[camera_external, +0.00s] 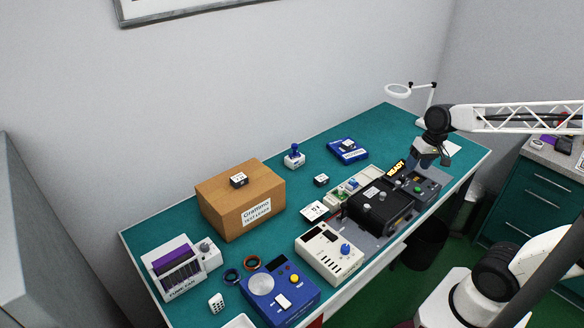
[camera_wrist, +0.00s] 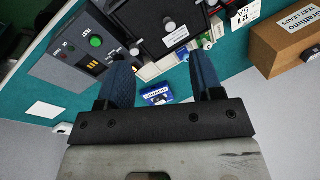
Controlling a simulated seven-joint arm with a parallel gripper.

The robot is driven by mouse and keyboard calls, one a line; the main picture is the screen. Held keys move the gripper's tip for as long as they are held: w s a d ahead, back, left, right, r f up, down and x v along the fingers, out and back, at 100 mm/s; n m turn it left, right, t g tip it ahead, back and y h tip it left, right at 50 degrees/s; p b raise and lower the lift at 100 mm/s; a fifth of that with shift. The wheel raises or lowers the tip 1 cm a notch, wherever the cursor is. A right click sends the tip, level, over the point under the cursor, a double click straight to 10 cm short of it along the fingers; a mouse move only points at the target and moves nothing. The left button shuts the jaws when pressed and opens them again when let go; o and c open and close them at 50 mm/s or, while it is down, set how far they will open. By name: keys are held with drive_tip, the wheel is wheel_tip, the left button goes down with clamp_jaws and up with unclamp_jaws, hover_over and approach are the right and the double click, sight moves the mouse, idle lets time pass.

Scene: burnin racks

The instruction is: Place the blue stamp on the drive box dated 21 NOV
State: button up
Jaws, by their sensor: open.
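The blue stamp (camera_external: 294,156), with a blue knob on a pale base, stands upright at the back of the green table. Small black boxes with white labels may be the drive boxes: one on the carton (camera_external: 239,180), one on the table (camera_external: 321,180) and one on a blue pad-like item (camera_external: 347,150). Their dates are too small to read. My gripper (camera_external: 428,160) is open and empty above the table's right end, well right of the stamp. Its two dark blue fingers (camera_wrist: 163,80) show apart in the wrist view. The blue item with a white label (camera_wrist: 157,95) shows beyond them.
A large cardboard carton (camera_external: 242,205), a cream meter (camera_external: 329,255), a blue instrument (camera_external: 280,292) and a purple-filled rack (camera_external: 178,268) fill the left and front. The table's back right is mostly clear.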

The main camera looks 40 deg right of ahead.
drive_tip(key=s+d+f+n+h, duration=0.2)
drive_tip(key=s+n, duration=0.1)
drive_tip(key=s, duration=0.6)
drive_tip(key=shift+s+d+n+t, duration=0.15)
drive_tip(key=shift+s+n+t, duration=0.15)
drive_tip(key=shift+n+t, duration=0.1)
